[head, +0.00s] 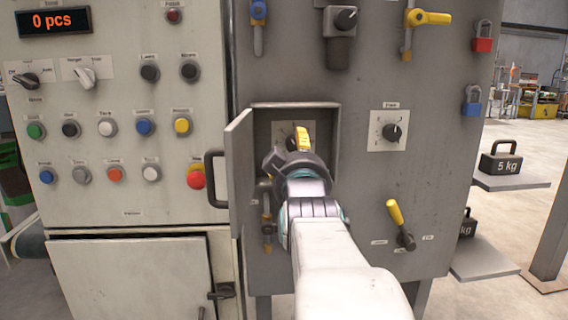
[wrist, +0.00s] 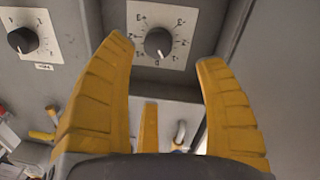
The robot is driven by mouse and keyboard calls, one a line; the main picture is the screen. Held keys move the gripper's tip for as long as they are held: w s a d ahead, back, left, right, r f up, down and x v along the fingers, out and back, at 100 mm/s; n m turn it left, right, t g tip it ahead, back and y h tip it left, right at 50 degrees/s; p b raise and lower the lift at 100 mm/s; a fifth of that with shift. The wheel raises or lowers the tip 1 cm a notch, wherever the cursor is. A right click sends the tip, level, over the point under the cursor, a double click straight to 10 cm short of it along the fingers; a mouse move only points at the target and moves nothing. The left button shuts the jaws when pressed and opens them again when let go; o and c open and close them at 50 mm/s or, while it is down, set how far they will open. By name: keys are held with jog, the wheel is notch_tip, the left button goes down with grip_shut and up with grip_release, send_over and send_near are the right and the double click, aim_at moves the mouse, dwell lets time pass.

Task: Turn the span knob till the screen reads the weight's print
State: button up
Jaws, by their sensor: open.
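A black knob (wrist: 158,41) on a white numbered dial plate sits inside an open recessed box. Its name label is not readable, so I cannot confirm it is the span knob. In the head view my gripper (head: 302,140) reaches into the box and hides most of the plate. In the wrist view my gripper (wrist: 165,58) is open, with its yellow fingers apart, one on each side of the knob; contact cannot be told. The screen (head: 55,21) reads "0 pcs". A dark weight (head: 501,161) printed "5 kg" stands on a shelf at the right.
The box's door (head: 239,172) stands open left of my arm. A similar dial knob (head: 392,132) is right of the box, with a yellow-handled lever (head: 401,224) below. Another weight (head: 467,224), partly hidden, sits on a lower shelf (head: 482,262). Buttons fill the left panel.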

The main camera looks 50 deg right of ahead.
aim_at(294, 146)
jog(key=shift+v, duration=1.65)
jog(key=shift+o, duration=0.2)
jog(key=p+x, duration=0.4)
jog(key=shift+d+r, duration=0.1)
jog(key=shift+d, duration=0.05)
jog(key=shift+c, duration=0.3)
jog(key=shift+w+d+f, duration=0.35)
jog(key=shift+w+d, duration=0.25)
jog(key=shift+w, duration=0.1)
jog(key=shift+b+x, duration=0.8)
jog(key=shift+b, duration=0.2)
jog(key=shift+b+x, duration=0.9)
jog(key=shift+x, duration=1.45)
jog(key=shift+r, duration=0.1)
